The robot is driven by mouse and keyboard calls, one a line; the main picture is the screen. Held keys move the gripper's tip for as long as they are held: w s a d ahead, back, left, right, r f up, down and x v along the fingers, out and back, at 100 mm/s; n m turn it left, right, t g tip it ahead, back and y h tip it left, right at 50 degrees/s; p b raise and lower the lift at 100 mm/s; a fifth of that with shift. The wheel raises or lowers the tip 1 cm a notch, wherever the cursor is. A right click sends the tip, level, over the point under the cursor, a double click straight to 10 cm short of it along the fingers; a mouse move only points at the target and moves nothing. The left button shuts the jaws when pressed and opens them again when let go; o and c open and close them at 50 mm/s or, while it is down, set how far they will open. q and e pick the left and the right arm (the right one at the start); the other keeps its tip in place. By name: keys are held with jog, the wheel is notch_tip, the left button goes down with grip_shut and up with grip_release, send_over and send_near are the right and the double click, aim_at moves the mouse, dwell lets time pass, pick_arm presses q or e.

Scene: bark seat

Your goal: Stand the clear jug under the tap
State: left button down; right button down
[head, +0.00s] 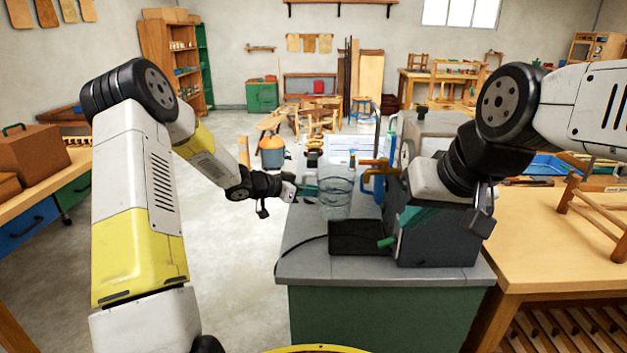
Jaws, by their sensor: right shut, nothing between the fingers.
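The clear jug (337,192) stands upright on the grey top of the green cabinet (310,262), left of the tap. The brass-coloured tap (377,164) sticks out to the left from the grey unit, with a blue part below it. My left gripper (308,189) is at the jug's left side, its teal fingers close to or touching the glass; I cannot tell whether they hold it. My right gripper (412,217) is shut and empty in front of the grey unit, right of the tap. Its wrist hides part of the unit.
A wooden workbench (540,235) stands at the right. Another bench with a brown box (32,150) is at the left.

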pick_arm(q)
notch_tip(320, 180, down, 5)
jog(key=shift+f, duration=0.15)
jog(key=d, duration=0.7)
jog(key=shift+d, duration=0.1)
jog(key=shift+d+f, duration=0.1)
jog(key=shift+d, duration=0.1)
jog(key=shift+f, duration=0.75)
jog(key=shift+f, duration=0.45)
jog(key=c, duration=1.4)
grip_release()
jog(key=shift+o, duration=0.2)
jog(key=shift+a, duration=0.1)
